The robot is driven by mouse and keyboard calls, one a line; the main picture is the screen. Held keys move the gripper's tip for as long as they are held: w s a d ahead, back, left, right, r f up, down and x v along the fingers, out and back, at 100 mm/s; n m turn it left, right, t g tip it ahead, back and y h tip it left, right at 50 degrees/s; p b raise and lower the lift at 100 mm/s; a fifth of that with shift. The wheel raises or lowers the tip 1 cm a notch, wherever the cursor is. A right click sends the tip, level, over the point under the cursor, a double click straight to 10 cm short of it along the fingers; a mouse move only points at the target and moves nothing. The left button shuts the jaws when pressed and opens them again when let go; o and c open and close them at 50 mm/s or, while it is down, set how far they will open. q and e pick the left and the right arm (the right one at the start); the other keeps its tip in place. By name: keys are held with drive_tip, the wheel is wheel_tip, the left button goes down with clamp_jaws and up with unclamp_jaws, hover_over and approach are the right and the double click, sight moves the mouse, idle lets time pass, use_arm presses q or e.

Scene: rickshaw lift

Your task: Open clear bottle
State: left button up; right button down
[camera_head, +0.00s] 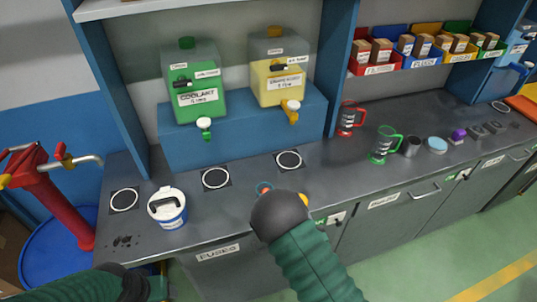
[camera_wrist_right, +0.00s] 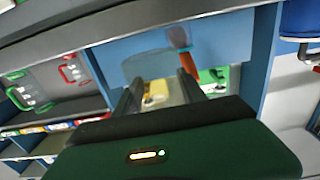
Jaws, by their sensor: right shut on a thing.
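No bottle that I can clearly name as the clear one shows. My right gripper (camera_wrist_right: 158,95) points at the blue stand, its two dark fingers apart around a narrow gap. An orange piece with a rounded grey end (camera_wrist_right: 183,50) rises by one finger; I cannot tell what it is, or whether it is what the jaws grip. In the head view the right gripper is hidden behind my dark wrist; a small orange and blue round thing (camera_head: 264,187) shows beside it. A green coolant container (camera_head: 195,85) and a yellow fluid container (camera_head: 280,70) have taps. My left arm is low at left, its gripper unseen.
A white-lidded blue tub (camera_head: 168,208) stands on the grey counter (camera_head: 345,180) at left. A red pump (camera_head: 58,195) on a blue drum is at far left.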

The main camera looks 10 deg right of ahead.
use_arm(q)
drive_tip(key=shift+s+a, duration=0.1)
drive_tip(key=shift+c, duration=0.4)
drive_tip(key=w+d+r+m+g, duration=0.1)
drive_tip(key=w+d+r+m, duration=0.4)
drive_tip(key=w+d+r, duration=0.7)
drive_tip(key=s+d+r+m+g, duration=0.1)
drive_tip(key=s+d+r+m, duration=0.1)
drive_tip(key=d+r+m, duration=0.35)
drive_tip(key=s+d+r+m+g, duration=0.1)
drive_tip(key=s+d+r+m, duration=0.1)
drive_tip(key=d+r, duration=0.6)
wheel_tip(320, 180, down, 10)
drive_tip(key=d, duration=0.1)
drive_tip(key=shift+w+d, duration=0.25)
drive_tip(key=shift+d, duration=0.05)
use_arm(e)
drive_tip(key=s+a+r+n+g+y, duration=0.2)
drive_tip(key=s+a+n+g+y, duration=0.1)
drive_tip(key=a+y, duration=0.4)
drive_tip(key=s+a+r+n+g+y, duration=0.3)
drive_tip(key=a+n+g+y, duration=0.2)
drive_tip(key=a+n+y, duration=0.2)
drive_tip(key=shift+a+n+g, duration=0.15)
drive_tip(key=shift+n+g, duration=0.25)
drive_tip(key=shift+n, duration=0.1)
